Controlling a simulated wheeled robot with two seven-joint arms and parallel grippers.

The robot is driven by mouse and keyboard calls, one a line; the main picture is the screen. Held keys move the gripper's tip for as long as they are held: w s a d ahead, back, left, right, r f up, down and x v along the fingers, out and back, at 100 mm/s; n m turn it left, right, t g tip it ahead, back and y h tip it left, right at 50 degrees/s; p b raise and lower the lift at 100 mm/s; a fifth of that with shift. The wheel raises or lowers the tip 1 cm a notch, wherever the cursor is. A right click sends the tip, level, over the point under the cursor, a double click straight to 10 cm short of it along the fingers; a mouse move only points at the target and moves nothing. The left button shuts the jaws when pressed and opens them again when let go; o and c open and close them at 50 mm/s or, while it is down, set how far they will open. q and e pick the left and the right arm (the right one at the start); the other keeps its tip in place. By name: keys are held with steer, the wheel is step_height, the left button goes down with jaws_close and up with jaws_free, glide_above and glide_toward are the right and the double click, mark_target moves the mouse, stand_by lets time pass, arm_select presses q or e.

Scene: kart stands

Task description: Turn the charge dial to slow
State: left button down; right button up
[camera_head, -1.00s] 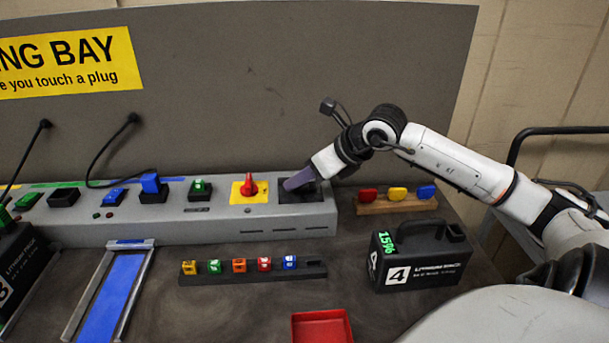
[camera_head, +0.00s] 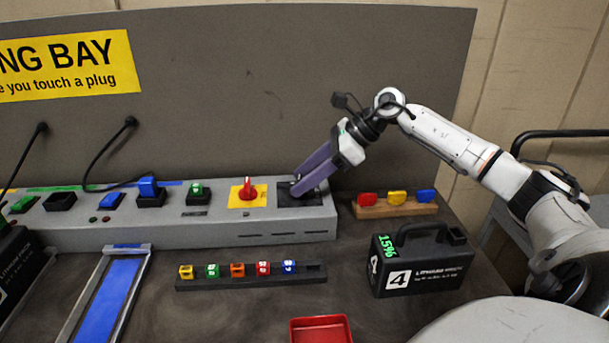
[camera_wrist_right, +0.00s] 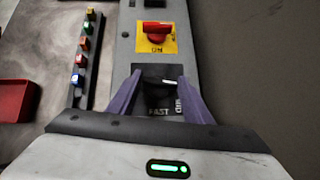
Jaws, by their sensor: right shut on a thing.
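The charge dial (camera_wrist_right: 154,84) sits on a black plate (camera_head: 312,201) at the right end of the grey charging console (camera_head: 230,232). My right gripper (camera_head: 297,192) points down at an angle onto the plate, with its two purple fingers around the dial. In the right wrist view the gripper (camera_wrist_right: 161,80) has a finger on each side of the dark dial. A short white mark shows near the dial's top. The word FAST is readable on the plate's near part; another label beside the right finger is partly hidden. My left gripper is out of view.
Left of the dial is a red switch (camera_head: 248,189) on a yellow plate. A wooden block with coloured knobs (camera_head: 396,207) stands to the right, behind a black battery pack (camera_head: 430,265). A rack of coloured cubes (camera_head: 250,280) and a red tray (camera_head: 320,329) lie in front.

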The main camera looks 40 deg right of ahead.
steer(key=shift+d+n+g+y+p, duration=0.1)
steer(key=shift+n+g+y+p, duration=0.3)
steer(key=shift+n, duration=0.3)
steer(key=o, duration=1.1)
steer(key=shift+c, duration=0.2)
steer(key=b+v, duration=0.1)
steer(key=v, duration=0.9)
steer(key=shift+d+b, duration=0.15)
steer(key=shift+b, duration=0.15)
